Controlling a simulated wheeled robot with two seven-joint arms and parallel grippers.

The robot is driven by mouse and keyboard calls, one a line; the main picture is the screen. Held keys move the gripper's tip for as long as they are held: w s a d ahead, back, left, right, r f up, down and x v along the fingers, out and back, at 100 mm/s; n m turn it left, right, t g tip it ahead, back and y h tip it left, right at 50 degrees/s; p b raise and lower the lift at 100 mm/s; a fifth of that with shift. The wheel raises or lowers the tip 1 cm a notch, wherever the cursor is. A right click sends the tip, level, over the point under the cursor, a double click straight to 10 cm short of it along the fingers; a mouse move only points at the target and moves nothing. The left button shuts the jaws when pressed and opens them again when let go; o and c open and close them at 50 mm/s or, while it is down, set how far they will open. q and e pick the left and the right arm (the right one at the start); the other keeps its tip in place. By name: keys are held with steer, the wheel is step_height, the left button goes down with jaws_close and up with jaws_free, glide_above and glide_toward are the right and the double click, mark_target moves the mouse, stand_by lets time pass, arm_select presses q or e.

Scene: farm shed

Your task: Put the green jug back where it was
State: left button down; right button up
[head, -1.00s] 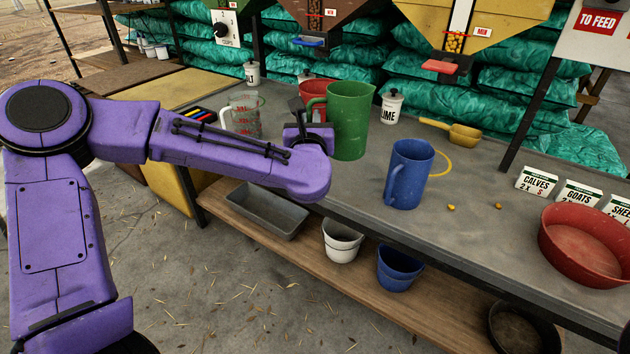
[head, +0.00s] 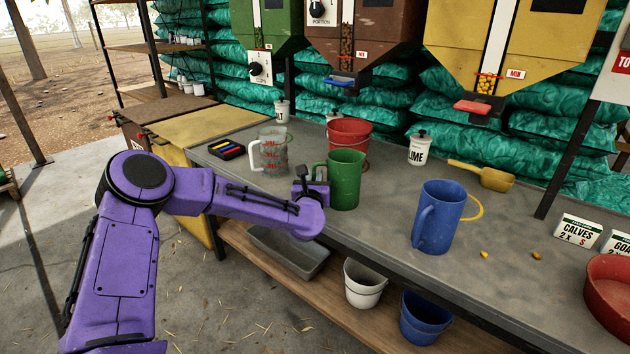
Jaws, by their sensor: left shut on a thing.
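The green jug (head: 346,181) stands upright at the bench's front part, in the middle of the head view. My left gripper (head: 318,180) is at the jug's left, at its handle side, and is shut on it. The gripper's wrist partly hides the handle and fingertips. I cannot tell whether the jug's base touches the bench top. My right gripper is not in view.
A blue jug (head: 438,218) stands to the right, by a yellow ring mark (head: 474,205). A red bucket (head: 349,135) is close behind the green jug. A clear measuring jug (head: 270,151) stands left. A lime pot (head: 419,149) and yellow scoop (head: 484,176) are behind on the bench (head: 385,215).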

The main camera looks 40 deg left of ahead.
arm_select(q)
steer(key=shift+r, duration=0.1)
steer(key=shift+f, duration=0.2)
steer(key=c, duration=1.1)
jaws_free()
steer(key=shift+r, duration=0.25)
steer(key=p+v, duration=0.1)
steer(key=v, duration=1.1)
